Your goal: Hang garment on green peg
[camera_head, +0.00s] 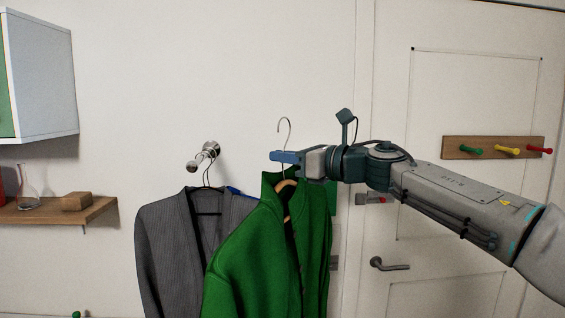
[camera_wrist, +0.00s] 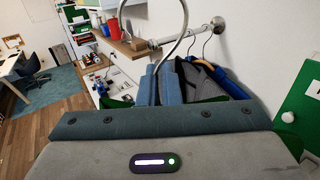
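My gripper (camera_head: 283,157) is shut on the hook stem of a hanger that carries a green garment (camera_head: 268,245). The garment hangs below the fingers, clear of any support, and its metal hook (camera_head: 285,127) sticks up above them. In the wrist view the blue fingers (camera_wrist: 157,84) are together and the hook (camera_wrist: 185,22) rises from between them; only bits of green cloth show beside them. The green peg (camera_head: 471,149) is the leftmost of three on a wooden board (camera_head: 456,154) on the white door, to the right of my gripper, beyond my arm.
A metal wall rail (camera_head: 204,156) holds a grey garment (camera_head: 172,250), with a blue garment (camera_wrist: 236,86) next to it, left of the green one. A yellow peg (camera_head: 501,149) and a red peg (camera_head: 540,151) share the board. A door handle (camera_head: 388,264) sits below. A wooden shelf (camera_head: 45,214) is at left.

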